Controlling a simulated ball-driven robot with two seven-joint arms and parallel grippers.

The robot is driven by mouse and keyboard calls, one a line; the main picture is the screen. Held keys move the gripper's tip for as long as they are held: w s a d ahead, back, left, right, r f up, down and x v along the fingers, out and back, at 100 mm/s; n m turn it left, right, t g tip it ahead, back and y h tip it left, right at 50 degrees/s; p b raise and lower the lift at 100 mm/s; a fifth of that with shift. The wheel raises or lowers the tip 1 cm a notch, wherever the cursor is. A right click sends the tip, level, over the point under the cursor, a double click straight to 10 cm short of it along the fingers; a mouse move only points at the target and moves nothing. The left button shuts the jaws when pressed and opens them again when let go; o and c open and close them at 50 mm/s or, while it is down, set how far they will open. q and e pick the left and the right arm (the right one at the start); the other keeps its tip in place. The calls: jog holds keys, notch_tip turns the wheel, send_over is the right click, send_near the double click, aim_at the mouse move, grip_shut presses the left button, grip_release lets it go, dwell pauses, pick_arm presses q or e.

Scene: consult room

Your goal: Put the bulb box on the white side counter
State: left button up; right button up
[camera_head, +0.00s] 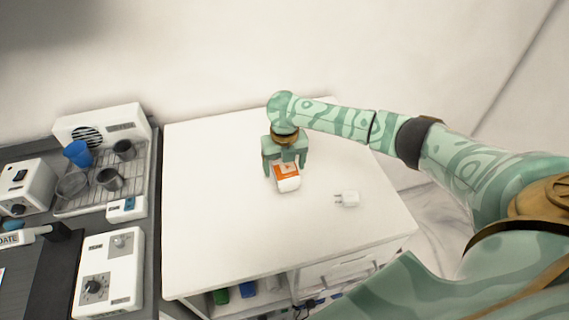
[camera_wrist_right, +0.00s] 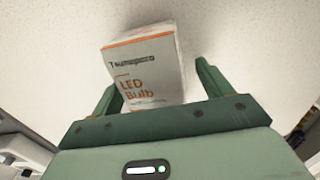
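The bulb box (camera_head: 288,184), white with an orange panel, is on the white side counter (camera_head: 220,225), near its middle. In the right wrist view the box (camera_wrist_right: 150,72) shows "LED Bulb" print and sits slightly turned between the fingers. My right gripper (camera_head: 285,167) is over the box from behind, fingers pointing down. It is open: in the right wrist view the gripper (camera_wrist_right: 160,90) has a clear gap between the box and the right finger; the left finger is close to the box. The box's far part is hidden by the gripper in the head view. My left gripper is out of view.
A white plug adapter (camera_head: 347,198) lies on the counter right of the box. Left of the counter, a dark worktop holds a coffee machine (camera_head: 103,150) with cups and a white device with a knob (camera_head: 108,272). The counter's left half is clear.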

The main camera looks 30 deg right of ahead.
notch_tip(320, 180, up, 12)
jog(key=p, duration=0.4)
jog(key=shift+r, duration=0.2)
jog(key=shift+f, duration=0.15)
